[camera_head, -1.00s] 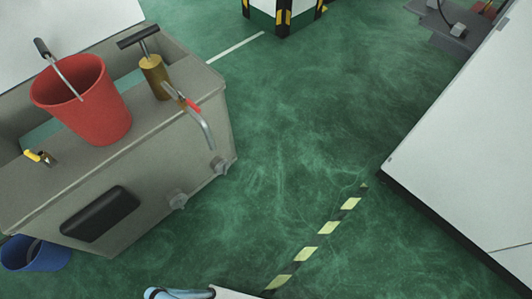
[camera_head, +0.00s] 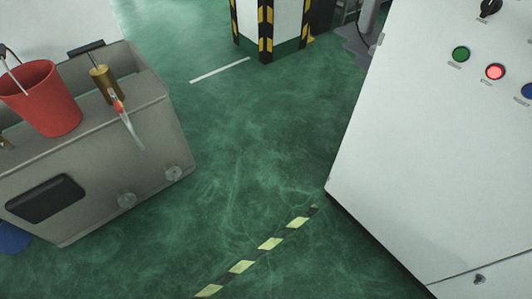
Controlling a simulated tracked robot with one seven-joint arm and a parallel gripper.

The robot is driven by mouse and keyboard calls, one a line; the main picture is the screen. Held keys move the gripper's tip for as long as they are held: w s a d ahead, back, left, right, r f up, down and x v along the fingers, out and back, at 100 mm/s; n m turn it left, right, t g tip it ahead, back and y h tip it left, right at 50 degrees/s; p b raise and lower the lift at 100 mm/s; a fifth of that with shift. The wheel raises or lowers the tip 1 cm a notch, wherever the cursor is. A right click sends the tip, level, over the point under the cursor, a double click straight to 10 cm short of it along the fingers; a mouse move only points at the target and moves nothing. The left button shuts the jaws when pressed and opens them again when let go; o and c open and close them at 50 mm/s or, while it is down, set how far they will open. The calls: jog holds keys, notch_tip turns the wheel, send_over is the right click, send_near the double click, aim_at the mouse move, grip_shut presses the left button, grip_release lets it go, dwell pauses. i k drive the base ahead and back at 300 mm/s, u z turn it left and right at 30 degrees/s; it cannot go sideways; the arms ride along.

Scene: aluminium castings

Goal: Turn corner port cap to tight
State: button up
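Two round grey caps sit low on the end of a grey tank (camera_head: 100,150) at the left of the head view. The cap nearest the tank's right corner (camera_head: 173,173) looks like the corner port cap. The other cap (camera_head: 127,200) is to its left and a little lower in the picture. Both are small here, and I cannot tell how tight either one is. My gripper is not in view.
A red bucket (camera_head: 42,98) and a brass hand pump (camera_head: 104,84) stand on the tank. A white cabinet (camera_head: 430,150) with lit buttons fills the right. Green floor (camera_head: 240,150) with a striped line (camera_head: 255,253) lies open between. A striped pillar (camera_head: 266,30) stands behind.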

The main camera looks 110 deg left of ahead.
aim_at(173, 174)
jog(key=z, duration=0.25)
jog(key=i, duration=0.4)
jog(key=u, duration=3.4)
jog(key=i, duration=0.2)
jog(key=u, duration=1.7)
jog(key=k, duration=0.5)
jog(key=u, duration=0.25)
jog(key=i, duration=1)
jog(key=u, duration=0.1)
